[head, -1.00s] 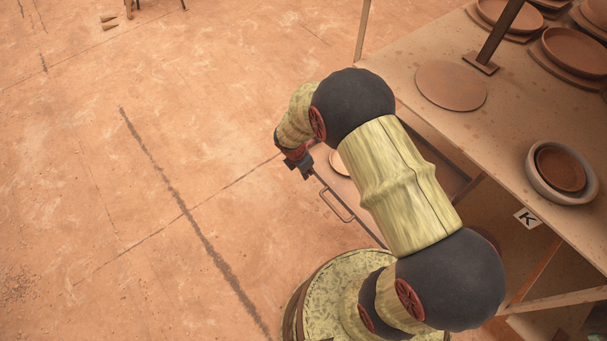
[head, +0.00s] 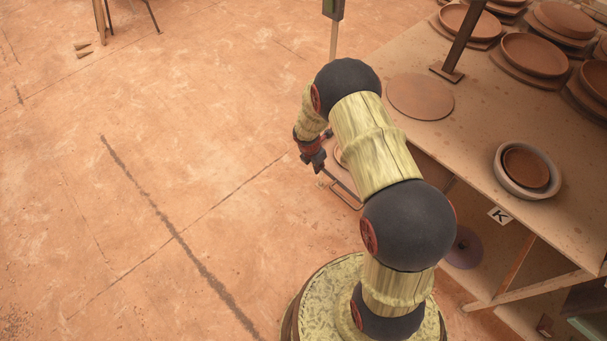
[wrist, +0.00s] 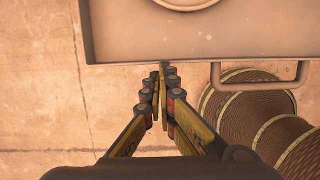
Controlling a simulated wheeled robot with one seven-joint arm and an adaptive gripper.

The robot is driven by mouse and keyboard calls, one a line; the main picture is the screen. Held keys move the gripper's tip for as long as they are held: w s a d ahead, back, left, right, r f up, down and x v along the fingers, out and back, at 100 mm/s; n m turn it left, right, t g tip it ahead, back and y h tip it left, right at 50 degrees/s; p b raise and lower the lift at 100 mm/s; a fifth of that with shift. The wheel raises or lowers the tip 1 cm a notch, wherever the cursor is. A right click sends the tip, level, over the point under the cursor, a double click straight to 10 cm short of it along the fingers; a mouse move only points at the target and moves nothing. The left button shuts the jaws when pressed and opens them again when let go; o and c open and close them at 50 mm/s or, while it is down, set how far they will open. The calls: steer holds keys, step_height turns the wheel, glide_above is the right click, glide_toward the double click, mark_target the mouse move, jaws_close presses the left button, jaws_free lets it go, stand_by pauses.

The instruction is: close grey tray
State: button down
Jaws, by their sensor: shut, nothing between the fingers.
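The tray (wrist: 120,30) is a shallow, brownish-grey drawer, sticking out from under the table's near-left side. In the head view, my arm hides most of it; its front edge (head: 343,183) and bar handle (head: 347,205) show. The wrist view shows the handle (wrist: 262,85) on the front wall, right of my fingers. My gripper (wrist: 163,66) is shut and empty, its fingertips at the tray's front wall, left of the handle. I cannot tell whether they touch it. In the head view, my gripper (head: 319,168) is by the tray's outer front corner.
A round dish (wrist: 186,3) is in the tray. The table (head: 400,60) bears a flat clay disc (head: 420,96), a bowl (head: 527,168) and several stacked plates. A dark post (head: 465,40) stands on it. The floor (head: 150,200) to the left is clear.

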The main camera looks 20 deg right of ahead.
steer(key=w+d+p, duration=0.1)
steer(key=w+d, duration=0.1)
steer(key=d, duration=0.3)
steer(key=w+d+p, duration=0.1)
steer(key=d+p, duration=0.1)
steer(key=d, duration=0.3)
steer(key=w+d+p, duration=0.2)
steer(key=d, duration=0.3)
steer(key=shift+w+d, duration=0.3)
steer(key=shift+d, duration=0.05)
steer(key=shift+f, duration=0.1)
